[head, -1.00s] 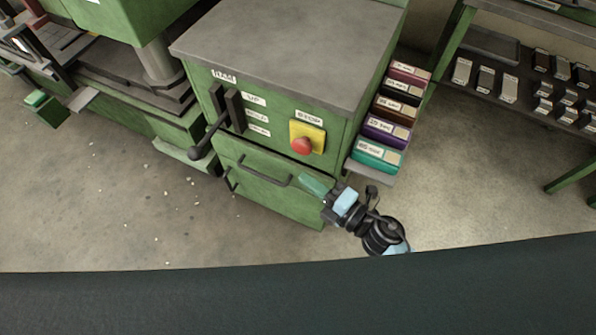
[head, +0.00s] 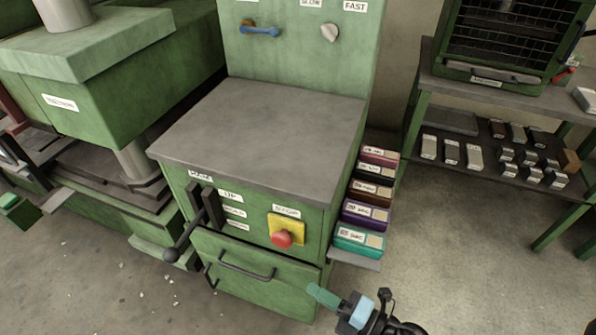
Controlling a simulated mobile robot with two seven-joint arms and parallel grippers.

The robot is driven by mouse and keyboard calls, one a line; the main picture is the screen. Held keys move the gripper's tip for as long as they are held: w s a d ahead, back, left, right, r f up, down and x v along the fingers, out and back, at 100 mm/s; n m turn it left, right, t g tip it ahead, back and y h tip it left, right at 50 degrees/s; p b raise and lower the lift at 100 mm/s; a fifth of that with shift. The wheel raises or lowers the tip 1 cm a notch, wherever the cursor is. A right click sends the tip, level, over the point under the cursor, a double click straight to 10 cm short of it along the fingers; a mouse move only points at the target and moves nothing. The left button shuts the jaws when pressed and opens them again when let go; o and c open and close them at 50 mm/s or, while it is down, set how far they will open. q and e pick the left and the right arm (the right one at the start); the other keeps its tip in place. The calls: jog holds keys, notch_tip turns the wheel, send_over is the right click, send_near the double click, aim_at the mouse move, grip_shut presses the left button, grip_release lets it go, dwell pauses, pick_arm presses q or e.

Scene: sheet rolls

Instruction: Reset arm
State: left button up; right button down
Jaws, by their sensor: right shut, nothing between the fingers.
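My right gripper (head: 323,296) shows at the bottom of the head view, right of centre, with green fingers that are shut and empty. It is in front of the lower right corner of a green machine cabinet (head: 265,293) and appears apart from it. My right arm runs down from it to the bottom edge. My left gripper and left arm are not in the head view.
The cabinet carries a red stop button (head: 282,239), a black lever (head: 190,238) and a drawer handle (head: 245,268). Coloured boxes (head: 359,240) stand on a side shelf (head: 355,260). A rack (head: 520,178) holds several small blocks at right. The floor (head: 440,250) between is clear.

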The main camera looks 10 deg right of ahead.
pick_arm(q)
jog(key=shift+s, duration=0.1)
pick_arm(e)
jog(key=s+d+f+m+g+h, duration=0.2)
jog(key=s+d+f+m+h, duration=0.15)
jog(key=s+m, duration=0.55)
jog(key=s+d+f+m+g+h, duration=0.25)
jog(key=s+f+m+h, duration=0.2)
jog(key=s+m, duration=0.45)
jog(key=s+d+f+m+g+h, duration=0.25)
jog(key=s+d+f+m, duration=0.35)
jog(key=s, duration=0.5)
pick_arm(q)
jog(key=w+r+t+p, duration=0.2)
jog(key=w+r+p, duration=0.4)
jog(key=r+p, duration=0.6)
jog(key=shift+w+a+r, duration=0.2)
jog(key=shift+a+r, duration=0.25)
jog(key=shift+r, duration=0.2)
pick_arm(e)
jog(key=w+a+r+m+t, duration=0.1)
jog(key=w+r+t, duration=0.2)
jog(key=r, duration=1.1)
jog(key=w, duration=0.3)
jog(key=shift+a+r, duration=0.15)
jog(key=shift+a, duration=0.05)
jog(key=shift+h, duration=0.25)
